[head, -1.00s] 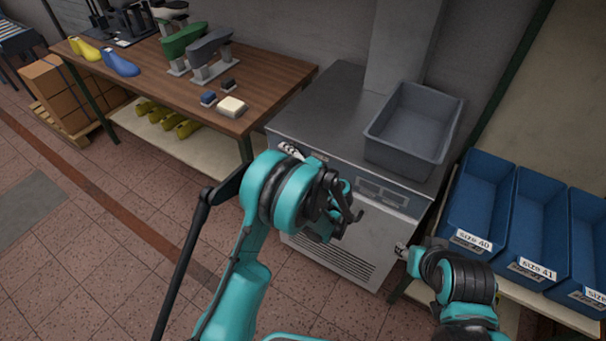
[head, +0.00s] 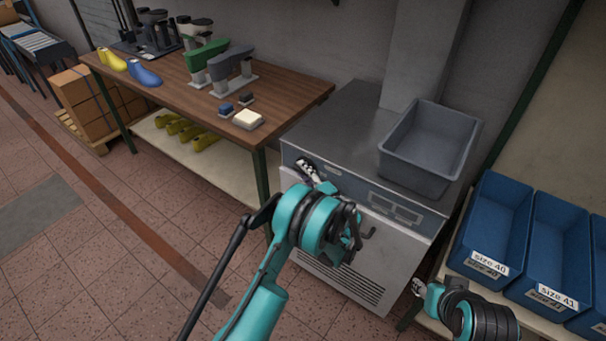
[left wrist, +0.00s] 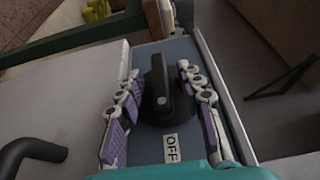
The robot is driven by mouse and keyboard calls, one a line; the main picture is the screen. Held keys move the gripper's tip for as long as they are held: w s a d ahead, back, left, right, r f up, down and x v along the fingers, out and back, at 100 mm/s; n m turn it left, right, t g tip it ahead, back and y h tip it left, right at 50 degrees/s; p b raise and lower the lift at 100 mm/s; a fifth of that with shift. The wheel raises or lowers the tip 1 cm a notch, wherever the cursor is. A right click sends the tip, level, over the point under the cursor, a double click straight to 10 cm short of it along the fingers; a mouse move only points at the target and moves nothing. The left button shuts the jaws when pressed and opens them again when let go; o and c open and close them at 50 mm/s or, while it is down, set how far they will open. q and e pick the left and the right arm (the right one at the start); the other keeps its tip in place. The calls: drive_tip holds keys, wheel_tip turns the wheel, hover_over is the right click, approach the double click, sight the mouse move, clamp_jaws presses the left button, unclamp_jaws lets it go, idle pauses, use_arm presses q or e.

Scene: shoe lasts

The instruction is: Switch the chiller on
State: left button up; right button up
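The chiller (head: 335,118) is a grey metal cabinet with a flat top, a front panel and a vent grille. In the left wrist view its black rotary knob (left wrist: 160,90) sits on a blue-grey panel strip, above a white "OFF" label (left wrist: 171,148). My left gripper (head: 308,168) is at the upper left of the chiller's front. In the left wrist view its fingers (left wrist: 160,105) are apart, one on each side of the knob. A gap shows on the left; contact on the right is unclear. My right gripper (head: 417,287) is small, near the chiller's lower right; its opening cannot be made out.
A grey bin (head: 430,148) stands on the chiller's right top. Blue size-labelled bins (head: 493,225) sit on a shelf at right. A wooden workbench (head: 285,92) with shoe lasts stands to the left. A dark curved handle (left wrist: 32,152) shows in the left wrist view. Floor at left is open.

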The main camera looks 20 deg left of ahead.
use_arm(q)
drive_tip(key=shift+w+a, duration=0.25)
drive_tip(key=shift+a, duration=0.05)
clamp_jaws()
